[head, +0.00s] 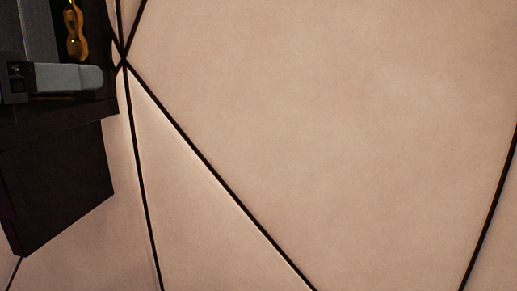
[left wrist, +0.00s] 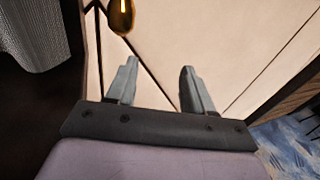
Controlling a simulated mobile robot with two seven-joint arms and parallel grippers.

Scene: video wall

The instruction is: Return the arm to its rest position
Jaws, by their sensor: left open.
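My left gripper (head: 70,78) comes in at the left edge of the head view, in front of dark furniture. In the left wrist view, the left gripper (left wrist: 158,68) has its two grey fingers spread apart with nothing between them. A shiny gold ornament (head: 76,32) stands just beyond the gripper. In the left wrist view the gold ornament (left wrist: 121,14) is at the top, beyond the left finger and apart from it. My right gripper is in neither view.
Dark furniture (head: 60,185) fills the left side of the head view. A grey textured surface (head: 40,28) is at the upper left. A beige panelled wall (head: 330,110) with black seams fills the rest. A blue patterned floor (left wrist: 292,148) shows at lower right in the wrist view.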

